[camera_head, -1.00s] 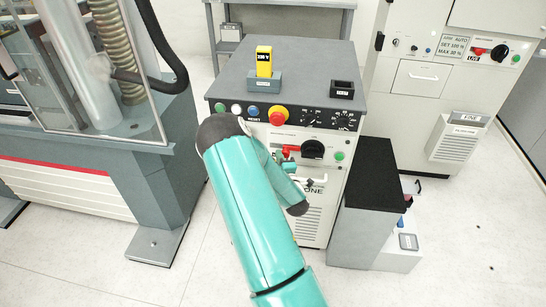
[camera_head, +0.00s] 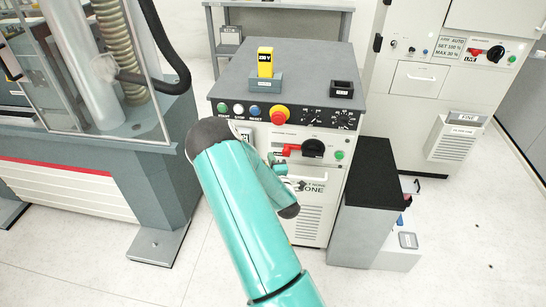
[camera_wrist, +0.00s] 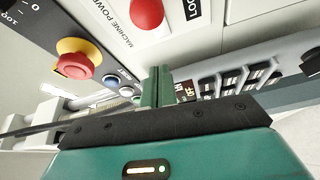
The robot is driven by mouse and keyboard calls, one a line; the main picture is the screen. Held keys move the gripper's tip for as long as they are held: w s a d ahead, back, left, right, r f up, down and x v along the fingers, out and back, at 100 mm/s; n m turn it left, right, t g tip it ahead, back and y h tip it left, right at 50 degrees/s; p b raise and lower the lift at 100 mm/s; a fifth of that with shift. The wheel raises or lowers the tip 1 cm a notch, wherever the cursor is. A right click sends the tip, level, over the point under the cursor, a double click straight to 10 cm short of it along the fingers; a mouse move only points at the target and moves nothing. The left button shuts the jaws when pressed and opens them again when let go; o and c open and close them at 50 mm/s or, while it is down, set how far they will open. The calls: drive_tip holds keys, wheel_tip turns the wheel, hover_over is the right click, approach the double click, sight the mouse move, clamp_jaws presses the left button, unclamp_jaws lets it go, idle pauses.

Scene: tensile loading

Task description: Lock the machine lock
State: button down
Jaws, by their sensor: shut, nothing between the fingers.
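The front panel (camera_head: 335,131) of the grey-topped cabinet carries a black rotary knob (camera_head: 313,148) with a red lever (camera_head: 291,149) pointing left. In the wrist view, a red part (camera_wrist: 145,12) sits by the "MACHINE POWER" lettering and a label (camera_wrist: 195,9) that reads "LOC", cut off by the frame edge. My gripper (camera_wrist: 157,82) is shut and empty, its green fingers together below that label. In the head view my arm hides most of the gripper, which is low in front of the panel, beneath the red lever. I cannot tell if it touches anything.
A red and yellow emergency button (camera_head: 278,115) and a row of small buttons line the panel's top edge. A yellow block (camera_head: 265,62) stands in a holder on top, beside an empty black socket (camera_head: 341,88). A black-topped box (camera_head: 362,170) flanks the cabinet's right.

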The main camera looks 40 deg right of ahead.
drive_tip(key=v, duration=0.7)
idle(0.4)
drive_tip(key=w+a+r+m+g+y, duration=0.3)
drive_tip(key=a+r+m, duration=0.2)
drive_tip(key=a+r, duration=0.35)
drive_tip(key=w+a+r+m+g+y, duration=0.2)
drive_tip(key=w+a+r+m+g, duration=0.15)
drive_tip(key=a+r, duration=0.45)
drive_tip(key=s+a+r+g+y, duration=0.1)
drive_tip(key=s+a+r, duration=0.2)
drive_tip(key=s+a, duration=0.3)
drive_tip(key=s+a+r+m+g+y, duration=0.1)
drive_tip(key=s+a+r, duration=0.3)
drive_tip(key=s, duration=0.5)
drive_tip(key=s+a+r+m+g+y, duration=0.1)
drive_tip(key=s+a+r+g+y, duration=0.1)
drive_tip(key=s+a, duration=0.5)
drive_tip(key=shift+s+a+r, duration=0.2)
drive_tip(key=shift+a+r, duration=0.25)
drive_tip(key=shift+r, duration=0.4)
